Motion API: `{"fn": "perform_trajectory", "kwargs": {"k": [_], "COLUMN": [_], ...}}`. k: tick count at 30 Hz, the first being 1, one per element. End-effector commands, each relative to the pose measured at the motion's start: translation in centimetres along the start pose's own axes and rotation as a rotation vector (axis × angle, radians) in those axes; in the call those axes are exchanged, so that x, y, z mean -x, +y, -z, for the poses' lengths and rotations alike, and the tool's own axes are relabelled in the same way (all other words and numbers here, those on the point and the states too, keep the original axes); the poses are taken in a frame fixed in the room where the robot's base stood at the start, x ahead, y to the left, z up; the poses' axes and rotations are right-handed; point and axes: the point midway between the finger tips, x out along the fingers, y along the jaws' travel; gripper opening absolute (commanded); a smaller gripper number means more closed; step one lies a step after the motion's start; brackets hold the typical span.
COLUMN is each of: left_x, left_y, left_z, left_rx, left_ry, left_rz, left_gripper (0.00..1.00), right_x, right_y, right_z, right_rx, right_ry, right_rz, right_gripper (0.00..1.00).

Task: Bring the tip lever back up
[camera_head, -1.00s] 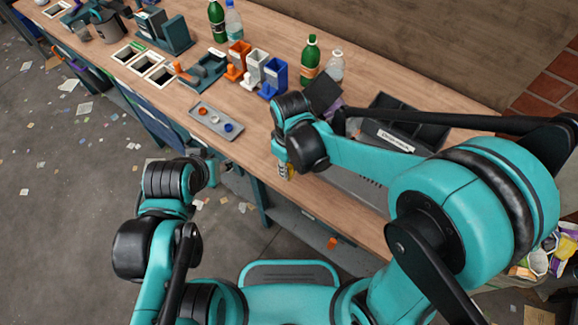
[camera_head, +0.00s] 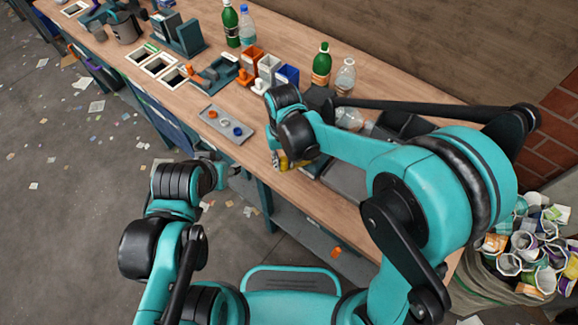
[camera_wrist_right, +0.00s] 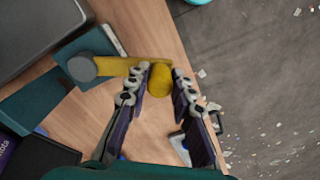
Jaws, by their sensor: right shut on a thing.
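The tip lever is a yellow arm (camera_wrist_right: 122,66) with a round yellow knob (camera_wrist_right: 160,82) at its end. It runs from a grey round pivot (camera_wrist_right: 82,68) on a dark teal mount (camera_wrist_right: 62,62). My right gripper (camera_wrist_right: 161,75) has its fingers on both sides of the knob and is shut on it. In the head view a bit of yellow (camera_head: 284,161) shows below my right wrist, by the bench's front edge; my wrist hides most of the lever. My left arm is at the lower left; its fingers are not clear.
A grey tray (camera_head: 210,128) with small rings lies left of my right wrist. Orange, white and blue bins (camera_head: 287,75) and bottles (camera_head: 321,66) stand behind. A sack of crushed cups (camera_head: 482,281) stands right of the bench. The floor at left has scattered paper.

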Motion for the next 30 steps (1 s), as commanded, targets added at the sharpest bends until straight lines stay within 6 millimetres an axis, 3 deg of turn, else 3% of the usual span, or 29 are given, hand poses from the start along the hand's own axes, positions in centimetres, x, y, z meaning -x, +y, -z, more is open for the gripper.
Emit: {"fn": "perform_trajectory", "kwargs": {"k": [14, 30], "left_x": [0.2, 0.6], "left_y": [0.0, 0.0], "left_z": [0.1, 0.4], "left_rx": [0.000, 0.000], "left_ry": [0.000, 0.000], "left_rz": [0.000, 0.000], "left_gripper": [0.45, 0.45], "right_x": [0.0, 0.1], "right_y": [0.2, 2.5], "right_z": [4.7, 8.6], "right_rx": [-0.453, -0.913], "right_ry": [0.005, 0.009], "right_rz": [0.001, 0.001], "right_gripper": [0.00, 0.00]}}
